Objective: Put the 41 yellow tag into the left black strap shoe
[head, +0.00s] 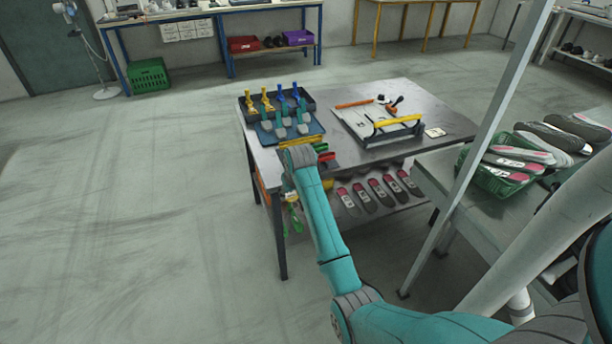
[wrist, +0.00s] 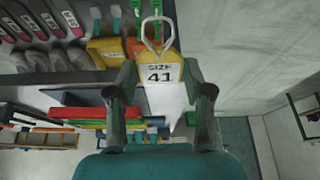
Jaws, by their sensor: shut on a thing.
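The yellow tag (wrist: 160,72) reads "SIZE 41" and has a pale loop at its top. In the wrist view, my gripper (wrist: 162,84) is shut on this tag, with one finger at each side. In the head view, my gripper is at the front left corner of the work table, largely hidden behind my arm, and I cannot make out the tag there. I cannot pick out the left black strap shoe for certain. A pair of small dark shoes (head: 273,42) sits on the far shelf between two crates, too small to tell their type.
The work table (head: 440,110) holds a blue tray (head: 264,136), a dark rack with yellow and blue pieces, and a white board. Insoles (head: 380,192) lie on its lower shelf. A green crate (head: 520,178) stands at right beside a slanted post (head: 484,140). The left floor is clear.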

